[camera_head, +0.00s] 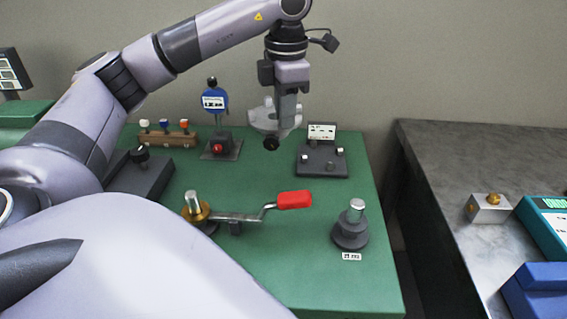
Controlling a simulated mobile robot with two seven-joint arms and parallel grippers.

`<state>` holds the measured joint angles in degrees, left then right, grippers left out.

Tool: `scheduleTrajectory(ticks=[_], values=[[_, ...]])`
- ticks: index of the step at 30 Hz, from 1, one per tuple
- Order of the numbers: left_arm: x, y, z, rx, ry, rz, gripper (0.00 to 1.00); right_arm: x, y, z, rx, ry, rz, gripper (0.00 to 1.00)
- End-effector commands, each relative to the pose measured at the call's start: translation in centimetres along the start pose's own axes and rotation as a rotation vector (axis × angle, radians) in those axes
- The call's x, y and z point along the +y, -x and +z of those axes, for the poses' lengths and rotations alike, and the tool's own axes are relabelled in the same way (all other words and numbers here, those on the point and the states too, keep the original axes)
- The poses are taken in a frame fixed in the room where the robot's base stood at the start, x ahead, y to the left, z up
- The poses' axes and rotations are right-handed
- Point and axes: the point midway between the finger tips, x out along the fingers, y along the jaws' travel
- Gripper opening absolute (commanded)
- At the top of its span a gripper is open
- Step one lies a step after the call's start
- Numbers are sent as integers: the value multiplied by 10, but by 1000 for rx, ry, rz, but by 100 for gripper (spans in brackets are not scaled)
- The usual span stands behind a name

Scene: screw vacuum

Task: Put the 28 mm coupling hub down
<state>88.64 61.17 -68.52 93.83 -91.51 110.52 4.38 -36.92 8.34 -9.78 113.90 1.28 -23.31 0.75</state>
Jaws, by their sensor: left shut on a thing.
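My left gripper (273,125) hangs from the arm over the back of the green table (290,285), pointing down. It is shut on a small dark round piece (271,143), which I take to be the 28 mm coupling hub; the fingers hide much of it. The piece appears above the table, between the dial gauge and the grey block with a sign. A grey stepped base with a bright upright pin (351,232) stands at the front right, a small white label before it. My right gripper is not in view.
A blue dial gauge (214,98) stands behind left of the gripper. A grey block with a sign (322,160) is at the right. A red-handled lever (294,200) reaches across the middle beside a brass-collared post (195,208). A grey bench (450,160) stands right, across a gap.

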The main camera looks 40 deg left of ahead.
Motion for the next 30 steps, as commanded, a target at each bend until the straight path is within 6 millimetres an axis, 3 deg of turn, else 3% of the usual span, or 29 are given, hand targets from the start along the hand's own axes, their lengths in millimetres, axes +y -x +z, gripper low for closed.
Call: scheduleTrajectory(ticks=[3, 9, 16, 24, 30], values=[[-1, -32, -1, 2, 1, 0, 0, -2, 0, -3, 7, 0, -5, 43], [-3, -73, 0, 0, 0, 1, 0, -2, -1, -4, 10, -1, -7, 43], [-3, -92, 0, -2, 1, 1, 0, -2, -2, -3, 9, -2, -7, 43], [-4, -127, 0, -2, 1, 1, 0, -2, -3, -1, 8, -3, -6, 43], [-4, -129, 0, -4, 1, 2, 0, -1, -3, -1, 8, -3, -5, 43]])
